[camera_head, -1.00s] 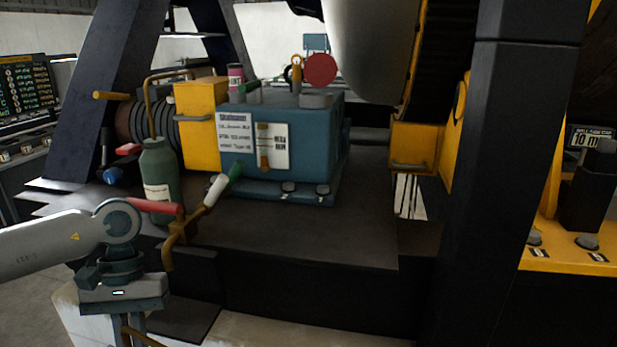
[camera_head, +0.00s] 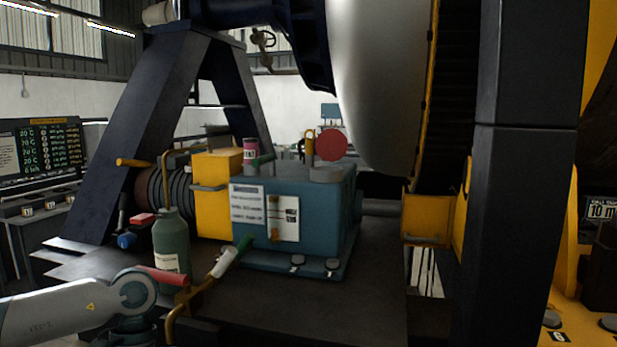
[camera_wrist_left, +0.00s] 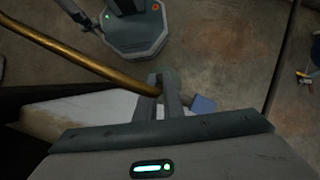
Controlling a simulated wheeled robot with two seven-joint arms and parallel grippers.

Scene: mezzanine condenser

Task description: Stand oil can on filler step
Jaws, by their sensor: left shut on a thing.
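A green can with a narrow neck and a pale label, likely the oil can (camera_head: 172,250), stands upright on the dark deck (camera_head: 350,295) in the head view. I cannot tell which surface is the filler step. My left arm comes in at the lower left, in front of the can; its gripper is below the head view. In the left wrist view my left gripper (camera_wrist_left: 168,88) is shut on a thin brass rod (camera_wrist_left: 75,52) that runs to the upper left. My right gripper is not in view.
A blue tank (camera_head: 310,215) and a yellow block (camera_head: 215,190) stand behind the can. A brass pipe with a red handle (camera_head: 163,275) and a white-green handle (camera_head: 225,260) rises close by my arm. A dark column (camera_head: 515,180) stands at right. Bare deck lies before the tank.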

